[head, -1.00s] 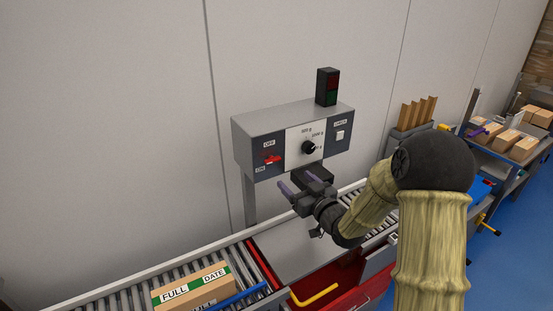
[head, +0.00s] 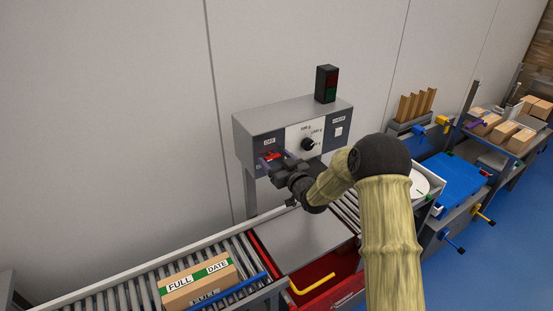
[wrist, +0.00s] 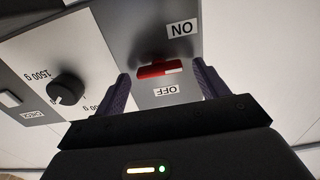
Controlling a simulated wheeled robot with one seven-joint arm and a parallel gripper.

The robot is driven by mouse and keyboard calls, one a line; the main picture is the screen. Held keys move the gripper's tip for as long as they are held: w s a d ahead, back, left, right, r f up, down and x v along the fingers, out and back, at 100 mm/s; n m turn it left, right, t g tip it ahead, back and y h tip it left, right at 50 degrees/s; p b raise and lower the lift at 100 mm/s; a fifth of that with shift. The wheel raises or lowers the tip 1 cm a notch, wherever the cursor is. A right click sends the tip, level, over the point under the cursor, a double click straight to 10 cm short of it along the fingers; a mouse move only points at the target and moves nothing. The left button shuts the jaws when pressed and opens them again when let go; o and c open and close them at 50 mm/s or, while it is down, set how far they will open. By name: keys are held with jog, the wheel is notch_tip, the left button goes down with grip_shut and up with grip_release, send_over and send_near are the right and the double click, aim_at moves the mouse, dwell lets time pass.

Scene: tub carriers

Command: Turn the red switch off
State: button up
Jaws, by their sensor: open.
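The red switch (head: 270,155) is on the left dark panel of the grey control box (head: 250,127), partly hidden by my gripper in the head view. In the wrist view the red switch (wrist: 160,70) shows as a wide red lever between an ON label (wrist: 180,29) and an OFF label (wrist: 167,91). The picture there is upside down, with OFF nearer my gripper. My gripper (wrist: 161,72) is open, with one purple finger on each side of the switch. In the head view my gripper (head: 277,160) is close in front of the panel. I cannot tell whether it touches the switch.
A black dial (wrist: 66,89) is beside the switch panel, with a white button (head: 339,131) further along. A red and green signal lamp (head: 326,84) stands on the box. Below, a roller conveyor carries a FULL-labelled carton (head: 197,285).

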jog(key=c, duration=1)
jog(key=shift+f+m+b, duration=0.15)
jog(key=shift+m+b, duration=0.35)
jog(key=shift+b, duration=0.2)
jog(key=m+b, duration=0.2)
jog(key=m, duration=0.1)
jog(key=m+b, duration=0.3)
jog(key=m, duration=0.1)
jog(key=shift+w+d+b, duration=0.1)
jog(key=shift+d+b, duration=0.1)
jog(key=shift+b, duration=0.1)
jog(key=m+b, duration=0.1)
jog(key=m, duration=0.4)
jog(key=shift+f+b, duration=0.1)
jog(key=shift+b, duration=0.2)
jog(key=m+b, duration=0.1)
jog(key=m, duration=0.4)
jog(key=shift+f, duration=0.1)
